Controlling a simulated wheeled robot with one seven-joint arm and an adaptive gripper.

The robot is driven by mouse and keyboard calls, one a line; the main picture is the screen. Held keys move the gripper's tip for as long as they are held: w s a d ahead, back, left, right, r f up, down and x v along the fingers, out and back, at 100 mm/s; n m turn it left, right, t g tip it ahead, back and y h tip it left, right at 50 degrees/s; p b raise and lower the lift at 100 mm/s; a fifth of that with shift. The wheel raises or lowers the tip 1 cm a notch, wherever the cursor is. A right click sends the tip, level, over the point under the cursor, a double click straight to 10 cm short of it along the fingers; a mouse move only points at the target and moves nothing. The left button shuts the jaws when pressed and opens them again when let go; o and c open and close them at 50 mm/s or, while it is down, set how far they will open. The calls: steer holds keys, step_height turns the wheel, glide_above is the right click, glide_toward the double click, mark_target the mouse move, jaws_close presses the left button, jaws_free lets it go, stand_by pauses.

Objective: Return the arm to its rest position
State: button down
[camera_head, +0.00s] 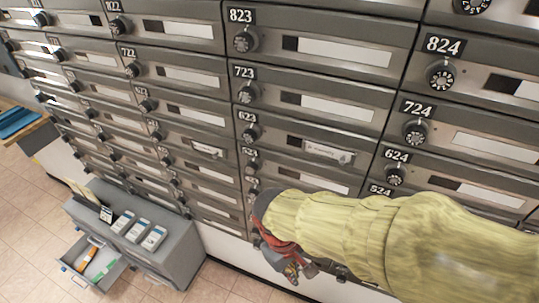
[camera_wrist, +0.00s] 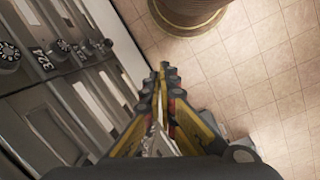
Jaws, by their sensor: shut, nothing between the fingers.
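My arm, in a yellow sleeve, reaches in from the lower right of the head view, in front of the mailbox wall (camera_head: 310,105). My gripper (camera_head: 291,272) hangs at its end, low in front of the lower mailboxes, pointing down. In the wrist view my gripper (camera_wrist: 166,72) has its two dark, yellow-edged fingers together at the tips, with nothing held between them. The mailbox wall (camera_wrist: 75,90) runs along the left of the wrist view, apart from the fingers.
A grey cabinet (camera_head: 185,255) with an open drawer (camera_head: 88,268) stands at the lower left, holding several small boxes on top. A round brown object (camera_wrist: 188,10) stands on the tiled floor (camera_wrist: 265,75) ahead of the fingers. Open floor lies to the right in the wrist view.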

steer(key=d+r+m+t+y, duration=0.2)
steer(key=d+r+m+t, duration=0.4)
steer(key=d+r, duration=0.7)
steer(key=shift+s+d+r+m, duration=0.15)
steer(key=shift+s+r+m, duration=0.25)
steer(key=shift+r+m, duration=0.85)
steer(key=shift+r+n, duration=0.3)
steer(key=shift+n, duration=0.05)
